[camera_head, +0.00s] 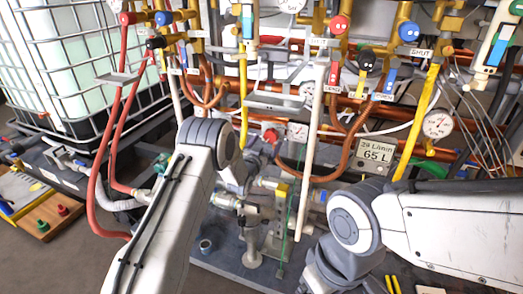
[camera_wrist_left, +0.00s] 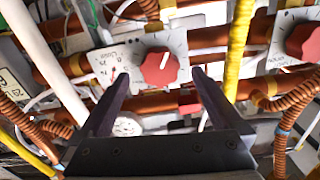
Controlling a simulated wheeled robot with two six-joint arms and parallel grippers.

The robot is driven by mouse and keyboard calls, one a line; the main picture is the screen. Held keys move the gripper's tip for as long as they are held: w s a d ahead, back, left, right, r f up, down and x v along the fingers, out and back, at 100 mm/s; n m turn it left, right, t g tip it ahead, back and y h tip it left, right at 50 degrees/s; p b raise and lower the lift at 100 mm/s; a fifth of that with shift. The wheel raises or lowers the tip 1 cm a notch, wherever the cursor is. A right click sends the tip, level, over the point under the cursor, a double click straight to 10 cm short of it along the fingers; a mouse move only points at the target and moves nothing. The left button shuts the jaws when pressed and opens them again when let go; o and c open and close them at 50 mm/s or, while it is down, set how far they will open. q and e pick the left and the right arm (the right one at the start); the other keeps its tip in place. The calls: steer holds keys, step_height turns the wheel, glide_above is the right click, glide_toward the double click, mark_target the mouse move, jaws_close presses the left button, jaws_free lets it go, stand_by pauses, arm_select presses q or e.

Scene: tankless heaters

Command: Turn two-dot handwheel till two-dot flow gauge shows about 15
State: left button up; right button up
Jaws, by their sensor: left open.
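A red handwheel (camera_wrist_left: 160,67) with a white pointer mark sits on a pale marked plate, between and beyond the fingertips of my left gripper (camera_wrist_left: 160,75). The gripper is open, with no visible contact with the wheel. In the head view a small red handwheel (camera_head: 270,135) shows beside a round white gauge (camera_head: 298,131). A round dial (camera_wrist_left: 127,126) shows partly behind the left finger in the wrist view. Dot marks and gauge readings are too small to tell. My right arm enters from the right; its gripper's jaws are not clear.
A second red handwheel (camera_wrist_left: 305,42) is at the right of the wrist view. A sign (camera_head: 378,152) reads 29 L/min, 65 L. Another gauge (camera_head: 437,123) is at the right. Copper pipes, hoses and a white vertical pipe (camera_head: 312,150) crowd the space. A caged tank (camera_head: 75,60) stands left.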

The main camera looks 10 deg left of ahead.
arm_select(q)
steer(key=v, duration=0.6)
steer(key=shift+s+p, duration=0.25)
steer(key=shift+p, duration=0.05)
